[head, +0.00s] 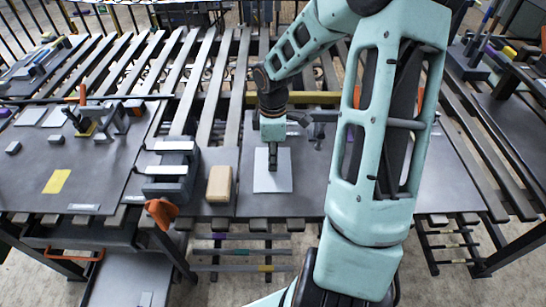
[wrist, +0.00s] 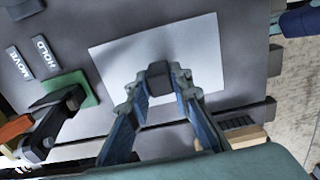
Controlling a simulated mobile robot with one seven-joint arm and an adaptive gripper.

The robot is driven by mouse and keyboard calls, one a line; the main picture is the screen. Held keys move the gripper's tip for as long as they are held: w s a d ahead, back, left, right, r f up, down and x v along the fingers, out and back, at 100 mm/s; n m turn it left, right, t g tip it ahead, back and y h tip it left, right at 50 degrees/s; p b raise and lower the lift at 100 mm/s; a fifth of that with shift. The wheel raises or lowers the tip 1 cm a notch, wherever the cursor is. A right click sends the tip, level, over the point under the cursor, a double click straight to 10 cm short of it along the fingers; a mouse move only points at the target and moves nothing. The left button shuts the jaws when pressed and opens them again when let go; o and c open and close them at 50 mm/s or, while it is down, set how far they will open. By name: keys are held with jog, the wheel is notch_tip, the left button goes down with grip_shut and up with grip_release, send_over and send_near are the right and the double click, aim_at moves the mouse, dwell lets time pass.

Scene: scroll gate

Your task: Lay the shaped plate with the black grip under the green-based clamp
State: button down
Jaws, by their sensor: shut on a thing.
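The pale, flat plate (wrist: 195,40) shows below my gripper in the wrist view, and in the head view (head: 272,185). Its black grip (wrist: 159,73) stands up between my fingertips. My gripper (wrist: 160,84) is shut on this grip; in the head view it points down over the plate (head: 272,166). Whether the plate touches the table or hangs just above it, I cannot tell. The green-based clamp (wrist: 70,97) is left of the plate in the wrist view, with a dark arm and an orange part. In the head view I cannot make out its green base.
Labels reading HOLD (wrist: 45,50) and MOVE (wrist: 19,64) lie near the clamp. In the head view, a tan block (head: 219,184) and a dark rack (head: 172,170) stand left of the plate. Another clamp (head: 84,124) with a yellow base stands farther left. Slatted rails run behind.

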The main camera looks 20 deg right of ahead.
jog(key=shift+f, duration=0.15)
jog(key=c, duration=1.7)
grip_release()
jog(key=shift+c, duration=0.2)
notch_tip(320, 180, up, 12)
jog(key=p, duration=0.1)
jog(key=shift+r, duration=0.2)
jog(key=shift+w, duration=0.1)
